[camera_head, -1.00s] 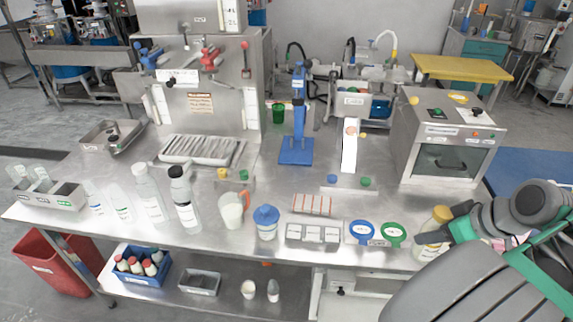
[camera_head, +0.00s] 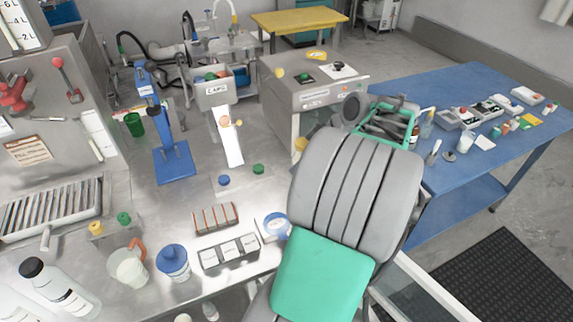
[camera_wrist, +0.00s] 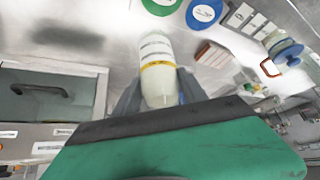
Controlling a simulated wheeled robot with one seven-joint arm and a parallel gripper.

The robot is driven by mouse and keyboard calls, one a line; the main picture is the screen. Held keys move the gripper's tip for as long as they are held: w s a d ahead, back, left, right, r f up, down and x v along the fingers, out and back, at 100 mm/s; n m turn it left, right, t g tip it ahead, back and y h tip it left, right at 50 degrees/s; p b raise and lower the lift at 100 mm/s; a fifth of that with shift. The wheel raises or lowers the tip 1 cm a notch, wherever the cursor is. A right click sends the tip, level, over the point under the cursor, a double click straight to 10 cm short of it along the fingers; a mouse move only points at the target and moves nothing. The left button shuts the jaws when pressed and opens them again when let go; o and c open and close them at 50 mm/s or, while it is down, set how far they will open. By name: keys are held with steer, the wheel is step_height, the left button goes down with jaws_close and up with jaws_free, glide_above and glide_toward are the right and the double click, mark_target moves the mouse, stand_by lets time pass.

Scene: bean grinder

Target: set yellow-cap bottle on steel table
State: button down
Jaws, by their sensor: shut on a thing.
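The yellow-cap bottle (camera_wrist: 157,60) shows in the wrist view as a pale, cream-white bottle with a yellow band, between the fingers of my gripper (camera_wrist: 157,98). My gripper is shut on it. Bare steel table (camera_wrist: 115,25) shows around it; I cannot tell whether its base touches the surface. In the head view my arm hides the gripper and most of that area; a small yellow piece (camera_head: 301,143) beside the arm may be the cap. The steel table (camera_head: 140,205) stretches left of my arm.
A steel oven-like box (camera_head: 310,90) stands behind my arm; its handle (camera_wrist: 40,91) is left in the wrist view. Green (camera_wrist: 162,4) and blue (camera_wrist: 205,12) rings lie near the bottle. A blue table (camera_head: 470,85) holding small items stands at right.

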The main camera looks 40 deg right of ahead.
steer(key=shift+w+d+f+p, duration=0.35)
steer(key=shift+w+d+f, duration=0.55)
steer(key=shift+f, duration=0.85)
steer(key=shift+w+d+f+p, duration=0.4)
steer(key=shift+w+d+f, duration=0.55)
steer(key=shift+f, duration=0.85)
steer(key=shift+w+d+f+p, duration=0.35)
steer(key=shift+w+d+f, duration=0.55)
steer(key=shift+f, duration=0.85)
steer(key=c, duration=0.6)
jaws_free()
steer(key=shift+s+d, duration=0.15)
steer(key=shift+s, duration=0.05)
steer(key=shift+r, duration=0.1)
